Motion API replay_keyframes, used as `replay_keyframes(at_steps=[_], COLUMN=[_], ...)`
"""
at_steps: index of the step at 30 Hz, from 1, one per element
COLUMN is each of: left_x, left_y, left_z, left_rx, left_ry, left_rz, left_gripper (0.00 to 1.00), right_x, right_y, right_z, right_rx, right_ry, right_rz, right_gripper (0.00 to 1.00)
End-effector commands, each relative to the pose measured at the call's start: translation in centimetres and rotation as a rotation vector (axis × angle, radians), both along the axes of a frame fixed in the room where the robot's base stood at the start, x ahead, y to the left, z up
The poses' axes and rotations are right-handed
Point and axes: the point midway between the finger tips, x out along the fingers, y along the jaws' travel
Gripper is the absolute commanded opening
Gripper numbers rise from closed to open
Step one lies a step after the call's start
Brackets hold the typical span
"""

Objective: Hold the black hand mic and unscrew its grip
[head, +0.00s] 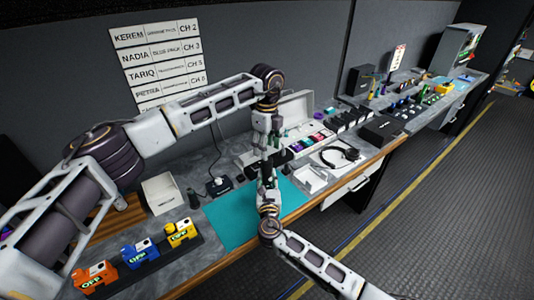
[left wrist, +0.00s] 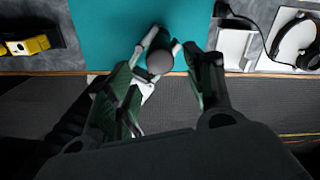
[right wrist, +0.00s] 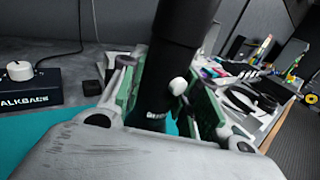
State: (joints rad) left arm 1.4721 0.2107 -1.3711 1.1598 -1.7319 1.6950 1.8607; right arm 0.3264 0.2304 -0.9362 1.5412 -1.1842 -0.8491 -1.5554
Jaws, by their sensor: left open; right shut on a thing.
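The black hand mic (right wrist: 180,40) stands upright between the green-padded fingers of my right gripper (right wrist: 165,105), which is shut on its lower part. A small white round knob shows on its side. In the head view my right gripper (head: 267,187) comes up from below, over the teal mat (head: 228,222). My left gripper (head: 266,143) points down from above, over the mic. In the left wrist view its open fingers are on either side of the mic's round dark end (left wrist: 160,61); I cannot tell whether they touch it. The grip's joint is not clear.
Orange, blue and yellow packs (head: 140,253) stand at the front left. A white box (head: 162,193) and a talkback box (head: 219,187) lie behind the mat. A headset (head: 341,156) on a white tray and colored cases lie to the right. The bench's front edge is close.

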Motion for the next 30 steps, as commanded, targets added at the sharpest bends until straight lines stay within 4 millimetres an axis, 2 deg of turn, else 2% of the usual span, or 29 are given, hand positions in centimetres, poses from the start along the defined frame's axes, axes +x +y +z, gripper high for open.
replay_keyframes(at_steps=[30], left_x=[-0.03], left_y=[-0.02], left_z=[-0.01], left_rx=[0.000], left_ry=[0.000], left_rz=[-0.805], left_gripper=[0.53], right_x=[-0.01], right_y=[-0.04], right_z=[-0.07], right_rx=[-0.001], right_ry=[0.001], right_rz=[-0.001], right_gripper=[0.00])
